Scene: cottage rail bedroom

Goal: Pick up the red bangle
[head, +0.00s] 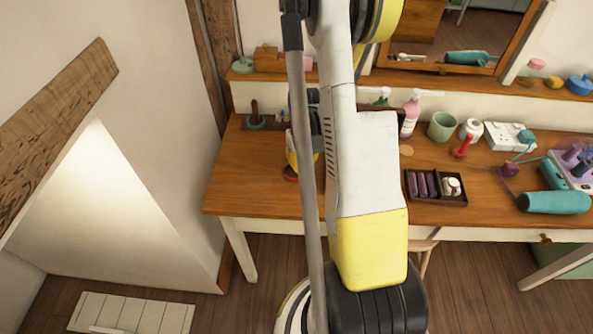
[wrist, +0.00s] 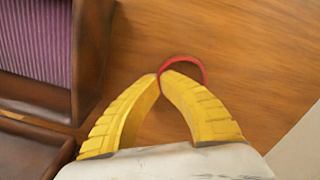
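The red bangle (wrist: 190,60) shows in the wrist view as a thin ring at my fingertips, over the brown wooden tabletop. My gripper (wrist: 160,76) has its two yellow fingers brought together at the tips, with the left part of the ring pinched between them. The right finger covers the lower part of the ring. In the head view my arm hides most of the gripper, and a bit of the bangle (head: 290,175) shows beside it near the table's left part. I cannot tell whether the bangle still touches the tabletop.
A dark-based object (head: 256,121) stands at the back left.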

